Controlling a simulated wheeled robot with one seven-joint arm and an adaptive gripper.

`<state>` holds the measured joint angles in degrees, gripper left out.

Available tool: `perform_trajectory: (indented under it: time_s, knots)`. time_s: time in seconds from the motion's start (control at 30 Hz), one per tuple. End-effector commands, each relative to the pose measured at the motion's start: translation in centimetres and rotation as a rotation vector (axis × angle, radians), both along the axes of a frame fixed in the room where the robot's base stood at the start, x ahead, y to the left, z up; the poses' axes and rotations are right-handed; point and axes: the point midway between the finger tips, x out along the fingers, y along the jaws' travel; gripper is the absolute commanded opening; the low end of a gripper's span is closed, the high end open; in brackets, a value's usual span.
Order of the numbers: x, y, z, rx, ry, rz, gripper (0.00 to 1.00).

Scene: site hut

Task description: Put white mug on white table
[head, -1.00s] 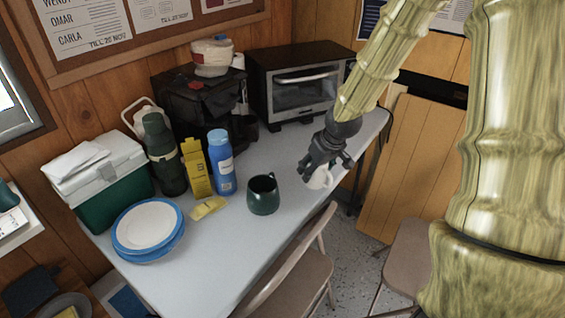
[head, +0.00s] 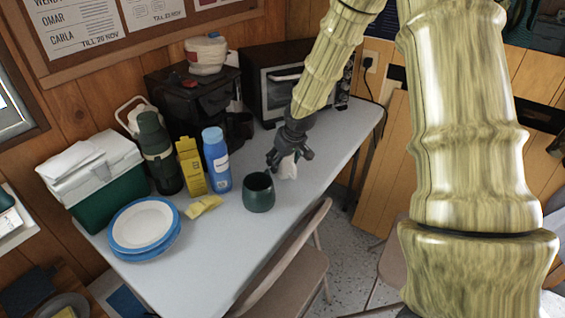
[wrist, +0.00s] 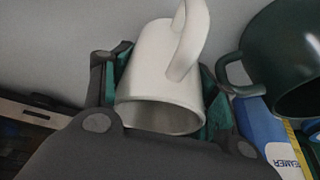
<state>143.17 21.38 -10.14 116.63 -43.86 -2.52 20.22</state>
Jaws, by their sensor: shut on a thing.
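The white mug (wrist: 165,75) is between the fingers of my gripper (wrist: 160,100) in the wrist view, its handle turned up and to the right and its open rim facing the gripper. In the head view my gripper (head: 288,160) is shut on the white mug (head: 289,167), over the white table (head: 320,150), to the right of the green mug. The gripper partly hides the mug there. I cannot tell whether the mug touches the table top.
The dark green mug (head: 258,192) stands close by on the left, with a blue bottle (head: 216,160), a yellow box (head: 191,166) and stacked plates (head: 144,226) further left. A toaster oven (head: 280,80) is behind. A folding chair (head: 290,265) stands at the front edge.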

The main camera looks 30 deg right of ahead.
Motion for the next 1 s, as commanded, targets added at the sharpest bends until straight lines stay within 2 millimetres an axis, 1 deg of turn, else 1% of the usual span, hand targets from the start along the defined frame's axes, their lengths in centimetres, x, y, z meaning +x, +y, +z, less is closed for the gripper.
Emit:
perform_trajectory:
  time_s: [0.03,0.1,0.5,0.53,0.57,0.87,1.0]
  knots:
    - [-0.02,-0.02,-0.56,-0.001,0.002,0.001,0.26]
    - [0.02,0.0,-0.96,-0.002,0.0,0.001,0.26]
    - [0.02,0.0,-1.38,0.0,-0.001,0.001,0.26]
    - [0.0,0.0,-1.34,0.0,-0.001,0.001,0.64]
    - [0.0,0.0,-1.33,0.0,-0.001,0.001,0.68]
    - [0.0,0.0,-1.29,0.0,-0.001,0.001,0.68]
    - [-0.05,0.0,-0.78,0.0,-0.002,0.001,0.68]
